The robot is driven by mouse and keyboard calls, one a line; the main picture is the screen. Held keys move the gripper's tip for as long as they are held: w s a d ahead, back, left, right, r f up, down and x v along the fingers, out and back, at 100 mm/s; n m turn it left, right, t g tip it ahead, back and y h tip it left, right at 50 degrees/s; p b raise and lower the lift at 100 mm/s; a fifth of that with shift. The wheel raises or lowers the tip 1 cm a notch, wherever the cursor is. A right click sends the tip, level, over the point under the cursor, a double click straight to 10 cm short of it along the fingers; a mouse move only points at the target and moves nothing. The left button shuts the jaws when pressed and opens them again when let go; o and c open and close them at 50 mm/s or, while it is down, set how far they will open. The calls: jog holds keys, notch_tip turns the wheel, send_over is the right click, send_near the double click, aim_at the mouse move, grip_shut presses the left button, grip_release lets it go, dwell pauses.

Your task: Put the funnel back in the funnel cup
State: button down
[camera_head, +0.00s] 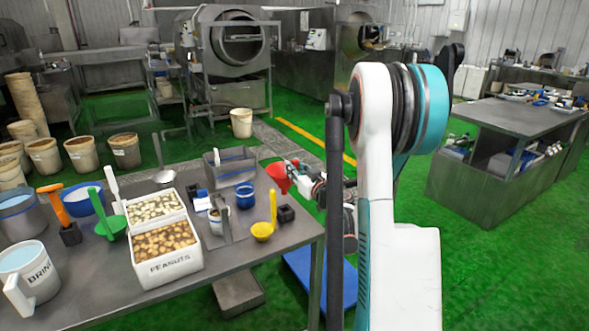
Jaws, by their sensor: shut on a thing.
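The red funnel (280,177) is at the right end of the metal table, near its back right edge. My gripper (293,170) is at the funnel's right side and is shut on it, with the fingertips small in the view. The funnel's wide mouth faces up and looks slightly tilted. A blue cup (245,198) stands on the table to the left of and below the funnel in the picture. A small light-coloured cup (217,222) stands by a metal holder. I cannot tell which of these is the funnel cup. My arm hides the area right of the gripper.
Buckets and drums stand behind.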

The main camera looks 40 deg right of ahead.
aim_at(287, 188)
jog(key=shift+f+b, duration=1.55)
jog(key=shift+f, duration=0.25)
jog(key=shift+f+b, duration=0.3)
jog(key=shift+f, duration=2.95)
jog(key=c, duration=1.4)
grip_release()
notch_tip(287, 188, up, 10)
jog(key=shift+f, duration=0.1)
jog(key=shift+a, duration=0.1)
